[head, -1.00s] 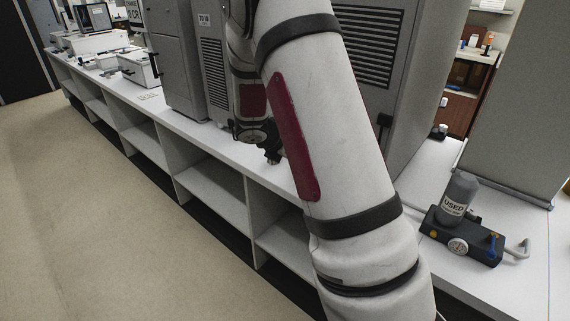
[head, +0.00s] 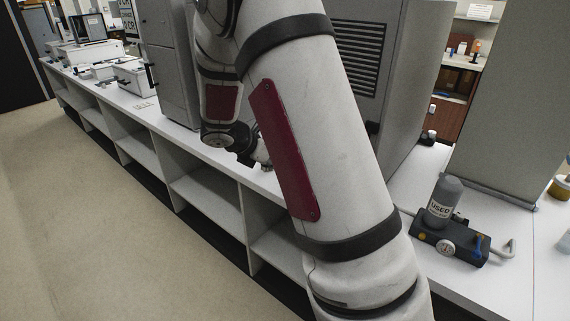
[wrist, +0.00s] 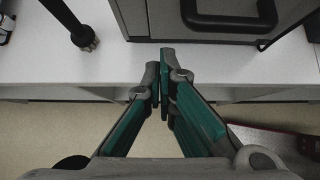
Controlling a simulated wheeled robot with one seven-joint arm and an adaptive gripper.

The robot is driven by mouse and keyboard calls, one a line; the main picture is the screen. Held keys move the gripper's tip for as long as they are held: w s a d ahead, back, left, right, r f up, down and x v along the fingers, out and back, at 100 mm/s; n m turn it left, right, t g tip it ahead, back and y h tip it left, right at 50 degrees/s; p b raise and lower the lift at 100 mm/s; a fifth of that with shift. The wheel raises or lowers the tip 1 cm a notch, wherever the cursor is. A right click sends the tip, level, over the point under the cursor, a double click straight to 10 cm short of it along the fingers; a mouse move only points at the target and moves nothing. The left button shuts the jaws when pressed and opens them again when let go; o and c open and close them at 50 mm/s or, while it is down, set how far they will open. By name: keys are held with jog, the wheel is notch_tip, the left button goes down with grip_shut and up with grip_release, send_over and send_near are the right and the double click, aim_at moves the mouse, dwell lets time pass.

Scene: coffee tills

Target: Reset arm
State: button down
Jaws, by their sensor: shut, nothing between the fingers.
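My gripper (wrist: 160,80) shows in the wrist view with its two green-sided fingers together at the tips and nothing between them. It hangs over the front edge of the white counter (wrist: 110,66), with the beige floor below. In the head view my white arm with dark red panels fills the middle. My gripper is mostly hidden there behind my own arm, near the counter's front edge.
Tall grey cabinets (head: 165,60) stand on the counter; one with a dark handle (wrist: 228,22) is just beyond my gripper. A grey bottle labelled USED (head: 443,200) stands at a black device (head: 450,242) on the right. Open shelves (head: 205,190) run below. The floor (head: 90,220) at left is clear.

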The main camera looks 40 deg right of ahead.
jog(key=shift+v, duration=2.1)
jog(key=shift+s+r, duration=0.1)
jog(key=s+a+r+m+y+p, duration=0.1)
jog(key=s+a+r+m+y, duration=0.1)
jog(key=s+a+r+m, duration=0.4)
jog(key=s+a+r+m+y+p, duration=0.1)
jog(key=s+a+r+m+y, duration=0.1)
jog(key=s+r+m, duration=0.5)
jog(key=s+a+m+t+y, duration=0.1)
jog(key=s+a+m+y, duration=0.1)
jog(key=s+a, duration=0.4)
jog(key=s+a+r+m+t+y, duration=0.1)
jog(key=s+a+m, duration=0.4)
jog(key=s, duration=0.5)
jog(key=shift+s+a+r+y+p, duration=0.15)
jog(key=shift+s+a+y+p, duration=0.35)
jog(key=shift+y, duration=0.4)
jog(key=shift+w, duration=0.1)
